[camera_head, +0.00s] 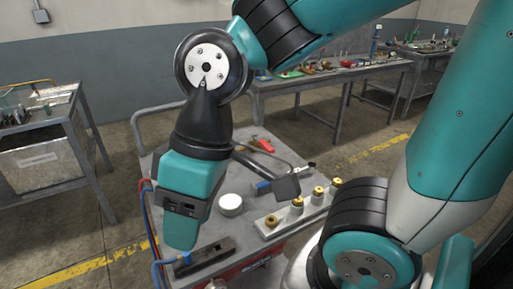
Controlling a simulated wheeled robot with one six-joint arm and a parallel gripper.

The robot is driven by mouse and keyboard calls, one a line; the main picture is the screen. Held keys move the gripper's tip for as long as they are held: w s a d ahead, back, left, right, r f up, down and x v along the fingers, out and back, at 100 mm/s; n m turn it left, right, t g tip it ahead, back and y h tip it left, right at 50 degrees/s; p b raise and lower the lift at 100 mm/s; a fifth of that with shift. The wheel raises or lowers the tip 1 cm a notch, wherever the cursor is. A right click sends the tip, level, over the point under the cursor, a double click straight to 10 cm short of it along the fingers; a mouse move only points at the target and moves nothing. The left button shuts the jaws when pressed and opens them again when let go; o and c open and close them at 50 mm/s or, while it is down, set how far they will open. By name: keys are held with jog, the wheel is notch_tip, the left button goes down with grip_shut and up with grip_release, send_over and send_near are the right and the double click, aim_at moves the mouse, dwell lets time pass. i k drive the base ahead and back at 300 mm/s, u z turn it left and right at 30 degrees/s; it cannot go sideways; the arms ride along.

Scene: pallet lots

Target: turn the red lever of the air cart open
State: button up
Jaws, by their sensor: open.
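The cart (165,165) stands in front of me with a grey top, a grey push rail at its left and red and blue hoses along its left side. A small red piece (264,146) shows near the back of the top; I cannot tell whether it is the lever. My gripper (181,241) is open and points down over the cart's near left part. Nothing shows held in it. My arm hides part of the top.
A dark block (205,257), a round white tin (230,204) and a pale strip with several brass fittings (297,209) are on the cart top. A metal bench (28,110) stands at left and a long workbench (335,75) behind. Floor shows between them.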

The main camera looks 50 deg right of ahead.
aim_at(264, 144)
jog(key=k, duration=0.35)
jog(key=z, duration=0.95)
jog(key=i, duration=0.5)
